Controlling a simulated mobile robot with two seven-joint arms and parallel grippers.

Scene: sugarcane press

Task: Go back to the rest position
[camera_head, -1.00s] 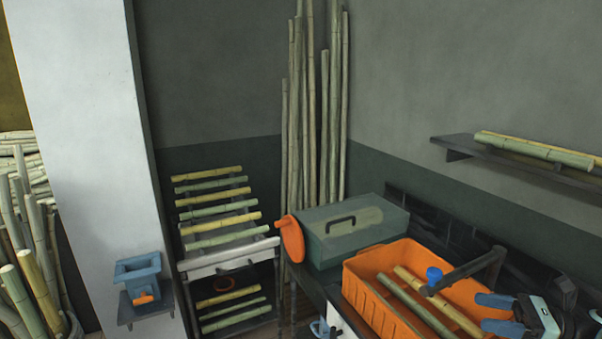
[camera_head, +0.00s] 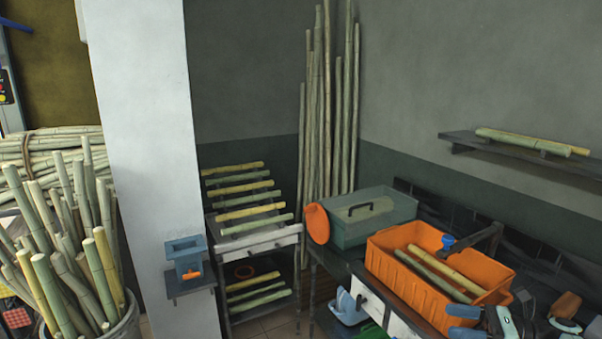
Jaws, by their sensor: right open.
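My right gripper (camera_head: 455,322) is at the bottom right, with two blue fingers apart and pointing left. It is empty and sits in front of the orange crate (camera_head: 400,290), near its lower right corner in the picture. I cannot tell whether it touches anything. Two cane pieces, one green (camera_head: 437,276) and one yellow (camera_head: 452,266), lie in the crate. My left gripper does not show.
A green toolbox (camera_head: 370,230) and an orange disc (camera_head: 317,224) are beside the crate. A rack (camera_head: 262,239) holds several canes. A white pillar (camera_head: 150,120) carries a small blue device (camera_head: 187,262). A bin (camera_head: 126,325) of canes stands left. A wall shelf (camera_head: 460,145) is at right.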

